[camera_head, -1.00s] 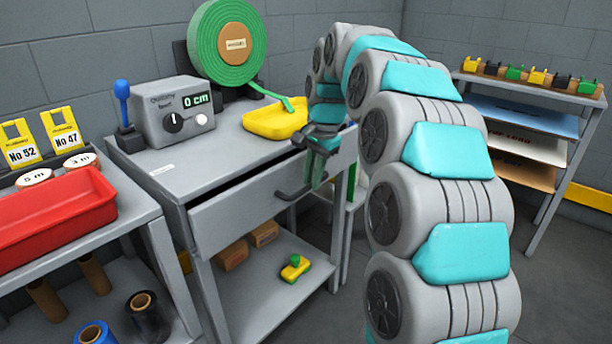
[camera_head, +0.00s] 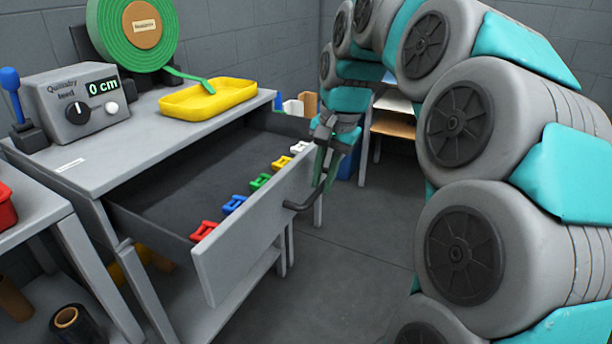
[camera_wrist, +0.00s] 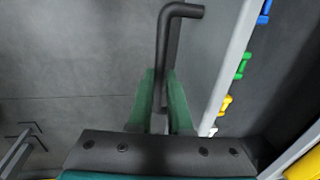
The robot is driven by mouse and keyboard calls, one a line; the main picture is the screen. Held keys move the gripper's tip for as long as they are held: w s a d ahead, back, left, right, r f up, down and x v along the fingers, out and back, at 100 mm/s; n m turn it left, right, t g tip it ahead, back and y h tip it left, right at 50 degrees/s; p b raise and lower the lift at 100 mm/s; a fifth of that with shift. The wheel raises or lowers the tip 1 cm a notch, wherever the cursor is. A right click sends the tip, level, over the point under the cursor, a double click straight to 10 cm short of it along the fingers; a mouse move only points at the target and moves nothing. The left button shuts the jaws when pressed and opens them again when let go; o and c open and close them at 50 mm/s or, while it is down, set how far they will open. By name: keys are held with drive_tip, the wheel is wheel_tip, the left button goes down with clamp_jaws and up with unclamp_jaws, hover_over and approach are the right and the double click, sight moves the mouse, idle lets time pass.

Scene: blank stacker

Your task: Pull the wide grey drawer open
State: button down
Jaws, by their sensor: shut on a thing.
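The wide grey drawer (camera_head: 255,225) stands pulled well out from under the grey workbench top (camera_head: 130,160). Inside it, along the front panel, lies a row of small colored pieces: red (camera_head: 204,230), blue (camera_head: 234,204), green (camera_head: 260,181), yellow (camera_head: 281,162) and white (camera_head: 299,147). The drawer's dark bar handle (camera_head: 298,206) runs along its front. My gripper (camera_head: 325,165) is at the right part of the handle, shut on it. In the wrist view the green fingers (camera_wrist: 160,105) close around the dark handle (camera_wrist: 165,45); the drawer front (camera_wrist: 232,65) is beside them.
On the bench stand a yellow tray (camera_head: 208,98), a green tape roll (camera_head: 133,30) and a grey box with a 0 cm display (camera_head: 75,100). A side table with a red bin (camera_head: 6,208) is at the left. The floor (camera_head: 350,270) before the drawer is clear.

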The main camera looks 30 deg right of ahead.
drive_tip(key=shift+s+d, duration=0.2)
drive_tip(key=shift+s, duration=0.05)
drive_tip(key=c, duration=0.8)
unclamp_jaws()
drive_tip(key=shift+c, duration=0.2)
wheel_tip(320, 180, up, 8)
drive_tip(key=s, duration=0.1)
drive_tip(key=shift+d+f, duration=0.15)
drive_tip(key=shift+d, duration=0.25)
drive_tip(key=shift+s, duration=0.1)
drive_tip(key=s+a+f+n+g, duration=0.2)
drive_tip(key=s+a+f+n, duration=0.5)
drive_tip(key=s+a+f, duration=0.4)
drive_tip(key=s+a+f+n+g+h, duration=0.1)
drive_tip(key=s+a+f+n, duration=0.3)
drive_tip(key=s+f, duration=0.8)
drive_tip(key=shift+s+g, duration=0.3)
drive_tip(key=shift+s, duration=0.1)
